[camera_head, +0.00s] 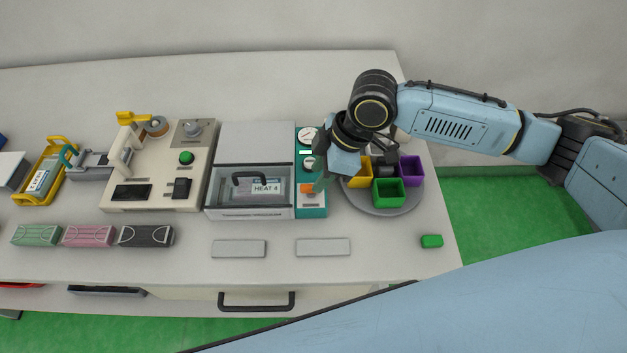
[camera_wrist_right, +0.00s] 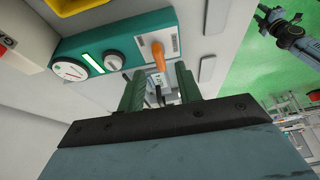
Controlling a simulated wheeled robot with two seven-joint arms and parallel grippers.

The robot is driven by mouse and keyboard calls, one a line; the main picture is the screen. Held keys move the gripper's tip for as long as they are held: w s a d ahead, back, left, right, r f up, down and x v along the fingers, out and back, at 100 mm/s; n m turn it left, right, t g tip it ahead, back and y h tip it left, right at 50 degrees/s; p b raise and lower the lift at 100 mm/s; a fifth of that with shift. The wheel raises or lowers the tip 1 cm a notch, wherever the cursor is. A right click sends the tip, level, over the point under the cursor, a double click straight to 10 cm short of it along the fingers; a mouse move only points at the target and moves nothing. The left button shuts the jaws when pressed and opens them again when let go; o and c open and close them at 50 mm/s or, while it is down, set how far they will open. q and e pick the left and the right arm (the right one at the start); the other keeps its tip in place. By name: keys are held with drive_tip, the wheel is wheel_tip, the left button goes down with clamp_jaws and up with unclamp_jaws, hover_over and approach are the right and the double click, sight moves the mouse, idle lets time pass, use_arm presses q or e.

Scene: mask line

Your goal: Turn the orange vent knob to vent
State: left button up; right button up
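The orange vent knob (camera_head: 307,188) sits at the near end of a teal panel (camera_head: 311,211) with dials. The right wrist view shows the knob (camera_wrist_right: 158,56) with its lever pointing down toward the gap between my fingers. My right gripper (camera_head: 322,183) is over the panel's near end, partly hidden by its own wrist. In the right wrist view its two green fingers (camera_wrist_right: 160,90) are apart with a gap between them. I cannot tell whether they touch the knob. My left gripper does not show clearly in either view.
A lidded HEAT 4 box (camera_head: 222,211) stands left of the panel. A round grey tray (camera_head: 378,211) with coloured bins stands right of it. Pale plates (camera_head: 323,246) lie in front. An arm (camera_wrist_right: 285,32) shows in the wrist view; I cannot tell whose.

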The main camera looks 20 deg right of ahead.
drive_tip(key=shift+x, duration=1.85)
clamp_jaws()
